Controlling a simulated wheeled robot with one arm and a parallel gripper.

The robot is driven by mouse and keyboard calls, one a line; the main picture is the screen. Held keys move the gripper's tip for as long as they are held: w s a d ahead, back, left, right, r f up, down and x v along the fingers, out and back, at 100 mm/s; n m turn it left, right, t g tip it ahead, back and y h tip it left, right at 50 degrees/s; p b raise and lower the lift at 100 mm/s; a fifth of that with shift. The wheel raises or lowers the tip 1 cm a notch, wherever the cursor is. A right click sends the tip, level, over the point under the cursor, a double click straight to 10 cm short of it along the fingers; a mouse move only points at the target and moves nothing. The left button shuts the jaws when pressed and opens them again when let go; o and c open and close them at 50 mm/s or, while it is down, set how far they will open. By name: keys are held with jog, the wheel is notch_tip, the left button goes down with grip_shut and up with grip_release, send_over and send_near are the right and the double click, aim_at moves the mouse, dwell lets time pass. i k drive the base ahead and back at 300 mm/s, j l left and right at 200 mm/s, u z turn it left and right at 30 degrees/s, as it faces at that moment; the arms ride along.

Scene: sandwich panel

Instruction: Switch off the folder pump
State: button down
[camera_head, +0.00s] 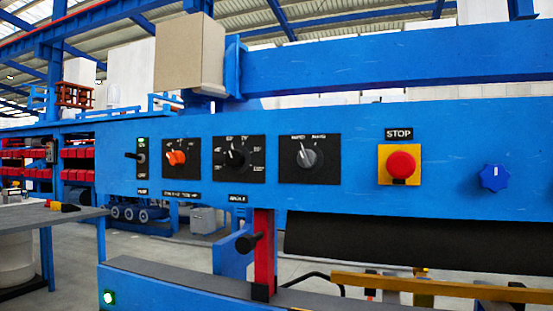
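The blue control panel (360,197) of the machine spans the view. At its left end is a small black switch plate (142,174) with a green mark at the top, white lettering near the bottom and a small label below, too small to read surely. Its dark lever (131,155) sticks out from the upper half toward the left; I cannot tell surely whether it is up or down. To its right are an orange knob (176,157), a black knob (236,157) and a grey knob (306,157) on black plates. My gripper is not in view.
A red stop button (401,165) on a yellow plate and a blue star knob (494,177) are farther right. A black handle (248,242) and a red post (265,245) stand below the panel. A grey table (40,216) is at the left.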

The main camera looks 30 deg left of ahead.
aim_at(130, 156)
jog(key=u, duration=2.2)
